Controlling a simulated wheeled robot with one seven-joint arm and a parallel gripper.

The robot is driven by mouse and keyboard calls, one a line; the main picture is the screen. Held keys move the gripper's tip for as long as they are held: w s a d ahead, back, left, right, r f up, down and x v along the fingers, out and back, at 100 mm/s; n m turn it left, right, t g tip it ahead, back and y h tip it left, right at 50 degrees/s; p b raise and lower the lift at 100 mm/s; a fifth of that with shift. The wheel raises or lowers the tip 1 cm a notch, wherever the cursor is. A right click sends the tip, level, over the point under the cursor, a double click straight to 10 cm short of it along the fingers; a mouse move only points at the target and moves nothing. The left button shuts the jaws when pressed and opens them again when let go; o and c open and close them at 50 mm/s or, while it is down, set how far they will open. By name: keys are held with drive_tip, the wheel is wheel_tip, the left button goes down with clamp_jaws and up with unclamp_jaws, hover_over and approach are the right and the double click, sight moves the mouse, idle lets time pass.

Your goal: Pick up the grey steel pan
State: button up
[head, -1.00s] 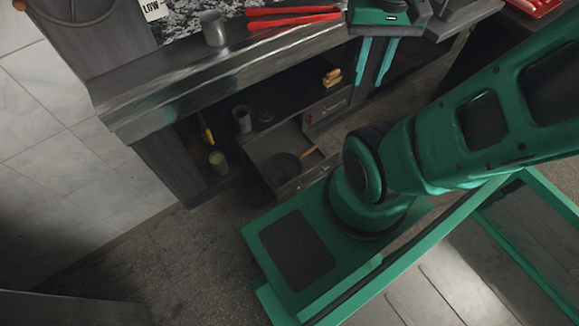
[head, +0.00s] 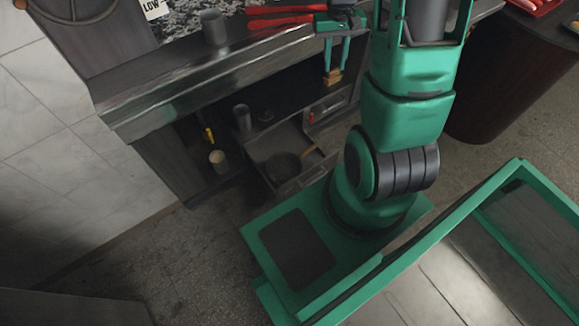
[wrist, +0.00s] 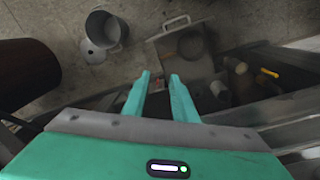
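A round, dark grey pan (head: 284,166) lies in the pulled-out drawer (head: 262,149) low in the grill cabinet. A light wooden handle (head: 308,157) shows at its right. I take it for the grey steel pan. In the wrist view the pan (wrist: 191,44) shows beyond and right of the fingertips. My gripper (head: 335,74) is open and empty, high at the front of the cabinet, above and right of the drawer. It also shows in the wrist view (wrist: 160,78), with a clear gap between its fingers.
A grey cup (head: 242,117) and a pale cup (head: 218,160) stand in the cabinet. A metal cup (head: 213,28) and red tongs (head: 287,18) are on top. A grey metal pot (wrist: 104,28) is on the floor.

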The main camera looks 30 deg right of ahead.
drive_tip(key=w+d+f, duration=0.1)
drive_tip(key=w+f, duration=0.1)
drive_tip(key=f, duration=0.5)
drive_tip(key=w+d+f, duration=0.1)
drive_tip(key=w+f, duration=0.2)
drive_tip(key=f, duration=0.3)
drive_tip(key=m+t+y, duration=0.1)
drive_tip(key=t+y, duration=0.1)
drive_tip(key=y, duration=0.1)
approach(301, 165)
drive_tip(key=x, duration=0.4)
drive_tip(key=shift+f, duration=0.2)
drive_tip(key=shift+x, duration=3.05)
drive_tip(key=shift+c, duration=0.3)
clamp_jaws()
